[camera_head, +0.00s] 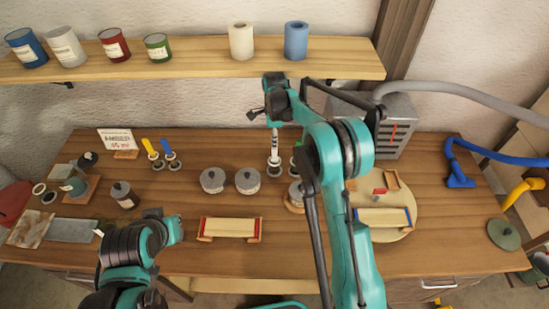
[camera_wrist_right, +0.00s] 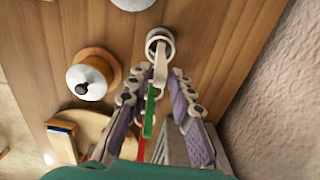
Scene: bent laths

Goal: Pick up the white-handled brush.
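The white-handled brush (camera_head: 275,148) stands upright in a small round holder (camera_head: 274,168) near the back middle of the bench. In the right wrist view its pale handle (camera_wrist_right: 160,66) rises from the ring-shaped holder (camera_wrist_right: 160,42). My right gripper (camera_wrist_right: 154,88) is open, its two fingers apart on either side of the handle's line, with a gap to each. In the head view my right gripper (camera_head: 272,112) hangs just above the brush. Green and red strips (camera_wrist_right: 150,112) show between the fingers; I cannot tell what they belong to. My left gripper cannot be made out beyond my left arm.
Yellow-handled (camera_head: 149,147) and blue-handled (camera_head: 167,149) brushes stand further left. Lidded pots (camera_head: 213,180) sit left of the white brush. A grey vented box (camera_head: 399,138) stands to the right. A shelf (camera_head: 200,66) runs above. A lath form (camera_head: 230,228) lies in front.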

